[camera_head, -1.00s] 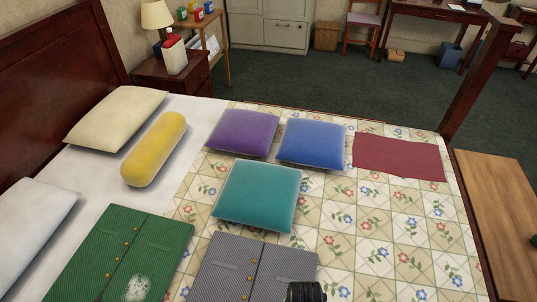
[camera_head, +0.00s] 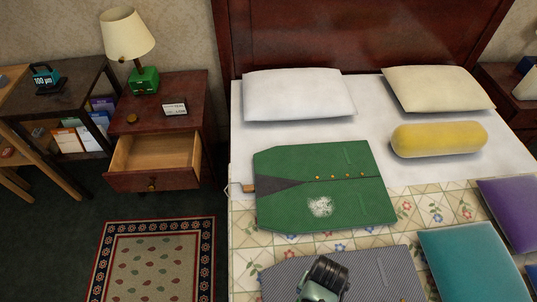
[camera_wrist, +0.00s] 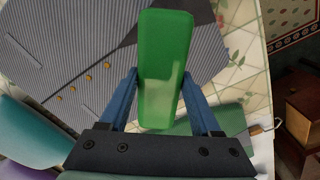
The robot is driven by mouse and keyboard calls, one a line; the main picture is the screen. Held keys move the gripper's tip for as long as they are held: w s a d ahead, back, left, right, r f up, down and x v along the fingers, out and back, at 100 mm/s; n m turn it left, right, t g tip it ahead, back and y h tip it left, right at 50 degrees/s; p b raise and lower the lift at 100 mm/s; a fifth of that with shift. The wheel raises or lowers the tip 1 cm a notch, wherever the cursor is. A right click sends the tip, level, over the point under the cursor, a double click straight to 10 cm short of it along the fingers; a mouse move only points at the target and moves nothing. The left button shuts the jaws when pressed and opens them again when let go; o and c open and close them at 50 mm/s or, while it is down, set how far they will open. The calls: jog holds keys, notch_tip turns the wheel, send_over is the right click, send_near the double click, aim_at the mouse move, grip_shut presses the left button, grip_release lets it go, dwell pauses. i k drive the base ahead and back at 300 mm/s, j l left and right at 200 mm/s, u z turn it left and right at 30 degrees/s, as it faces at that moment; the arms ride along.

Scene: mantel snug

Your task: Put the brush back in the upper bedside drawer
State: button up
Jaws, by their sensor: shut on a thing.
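My gripper (camera_wrist: 160,90) is shut on the brush (camera_wrist: 165,60), which shows as a long green block between the blue fingers. Its bristles are not visible. In the head view my gripper's wrist shows at the bottom, over the grey striped waistcoat (camera_head: 385,275); the fingers and brush cannot be made out there. The dark red bedside table (camera_head: 190,95) stands left of the bed. Its upper drawer (camera_head: 152,181) is pulled open and looks empty. The table also shows at the right of the wrist view (camera_wrist: 304,108).
A lamp (camera_head: 144,80), a small sign (camera_head: 175,109) and a round brass-coloured thing (camera_head: 132,118) stand on the bedside table. A green waistcoat (camera_head: 290,210) lies on the bed near pillows. A patterned rug (camera_head: 150,265) lies before the drawer. A dark shelf (camera_head: 60,95) stands left.

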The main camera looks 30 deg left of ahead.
aim_at(162, 163)
jog(key=j+u, duration=0.1)
jog(key=u, duration=0.35)
jog(key=i+u, duration=0.1)
jog(key=u, duration=0.4)
jog(key=i+j+u, duration=0.1)
jog(key=u, duration=0.35)
jog(key=i+u, duration=0.45)
jog(key=i, duration=0.2)
jog(key=i+l+u, duration=0.15)
jog(key=i+u, duration=0.35)
jog(key=i+l, duration=0.15)
jog(key=i, duration=0.75)
